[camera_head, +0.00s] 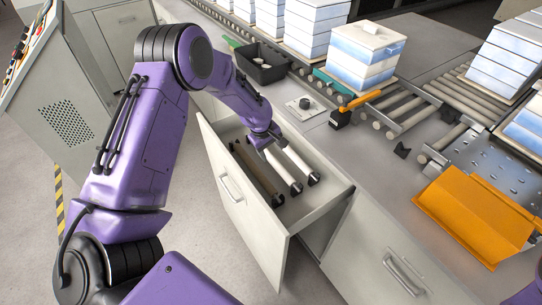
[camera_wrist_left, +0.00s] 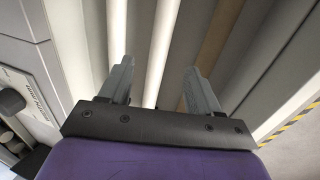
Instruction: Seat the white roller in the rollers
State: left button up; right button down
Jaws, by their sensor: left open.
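Two white rollers lie side by side in the open drawer (camera_head: 322,206): the nearer white roller (camera_head: 281,169) and the farther white roller (camera_head: 299,161). A brown roller (camera_head: 258,172) lies to their left. My left gripper (camera_head: 262,141) is at the far end of the white rollers, open and empty. In the left wrist view, its spread fingers (camera_wrist_left: 158,68) stand either side of a white roller (camera_wrist_left: 161,45); contact is not visible. Another white roller (camera_wrist_left: 117,30) and a brown roller (camera_wrist_left: 213,38) flank it there. The conveyor rollers (camera_head: 400,105) run along the bench top. My right gripper is not visible.
A black bin (camera_head: 262,72) and a small plate with a black knob (camera_head: 305,104) sit on the bench beyond the drawer. An orange handle (camera_head: 362,99) and an orange folded cover (camera_head: 475,215) are to the right. Stacked white-blue boxes (camera_head: 362,55) stand on the conveyor.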

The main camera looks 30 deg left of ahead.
aim_at(276, 163)
pick_arm(q)
jog(key=p+x, duration=0.1)
jog(key=x, duration=0.7)
jog(key=shift+f, duration=0.15)
jog(key=shift+w+d+f, duration=0.1)
jog(key=shift+d+f, duration=0.05)
jog(key=shift+f, duration=0.25)
grip_shut()
jog(key=shift+r+p, duration=3.65)
jog(key=shift+r, duration=0.9)
